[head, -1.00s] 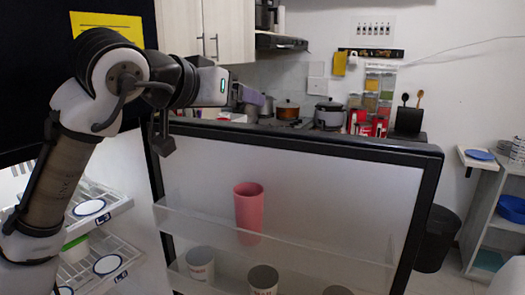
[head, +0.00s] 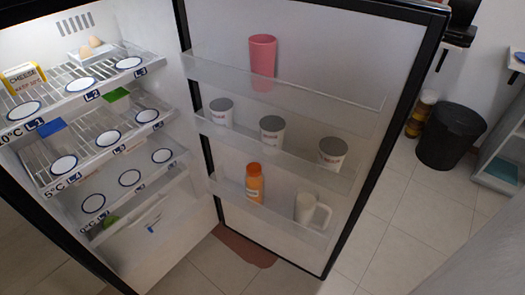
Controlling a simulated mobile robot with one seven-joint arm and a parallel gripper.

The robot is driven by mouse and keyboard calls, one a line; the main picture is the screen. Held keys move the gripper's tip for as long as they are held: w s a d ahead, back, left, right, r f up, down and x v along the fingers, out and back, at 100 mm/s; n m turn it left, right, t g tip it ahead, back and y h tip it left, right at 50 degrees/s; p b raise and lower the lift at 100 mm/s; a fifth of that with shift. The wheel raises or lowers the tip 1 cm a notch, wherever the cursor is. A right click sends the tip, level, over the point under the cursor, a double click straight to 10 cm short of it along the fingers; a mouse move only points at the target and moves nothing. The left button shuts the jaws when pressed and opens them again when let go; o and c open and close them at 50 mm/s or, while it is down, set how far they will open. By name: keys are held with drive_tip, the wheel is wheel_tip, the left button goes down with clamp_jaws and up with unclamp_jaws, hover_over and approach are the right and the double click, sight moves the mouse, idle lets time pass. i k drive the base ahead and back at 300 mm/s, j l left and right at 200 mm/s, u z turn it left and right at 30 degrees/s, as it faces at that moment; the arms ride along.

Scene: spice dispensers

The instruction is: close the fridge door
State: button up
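The fridge door (head: 315,45) stands wide open in the head view, with its inner side facing me and its hinge side near the middle left. Its shelves hold a pink cup (head: 262,56), several white cups with dark tops, an orange bottle (head: 254,184) and a white mug (head: 308,211). The door's black free edge (head: 387,135) runs down at the right. My gripper is out of the picture.
A black bin (head: 449,135) stands on the tiled floor right of the door, with stacked jars (head: 421,114) beside it. A grey shelf unit (head: 505,140) is at the far right. Tiled floor is free between the door and the right side.

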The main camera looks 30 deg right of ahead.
sight(354, 71)
drive_tip(key=k+j+u, duration=0.1)
drive_tip(key=k+u, duration=0.2)
drive_tip(key=k, duration=0.25)
drive_tip(key=l+u, duration=0.1)
drive_tip(key=u, duration=1.2)
drive_tip(key=k+l, duration=0.25)
drive_tip(key=l, duration=0.35)
drive_tip(key=k+l, duration=0.2)
drive_tip(key=l, duration=0.4)
drive_tip(key=k+l, duration=0.25)
drive_tip(key=l, duration=0.35)
drive_tip(key=k+l, duration=0.2)
drive_tip(key=l, duration=0.4)
drive_tip(key=k+l+u, duration=0.1)
drive_tip(key=k+l, duration=0.15)
drive_tip(key=l, duration=0.35)
drive_tip(key=k+l, duration=0.25)
drive_tip(key=l, duration=0.35)
drive_tip(key=k+l, duration=0.25)
drive_tip(key=l, duration=0.35)
drive_tip(key=k+l, duration=0.25)
drive_tip(key=l, duration=0.3)
drive_tip(key=i+l, duration=0.3)
drive_tip(key=i+u, duration=0.05)
drive_tip(key=i, duration=0.05)
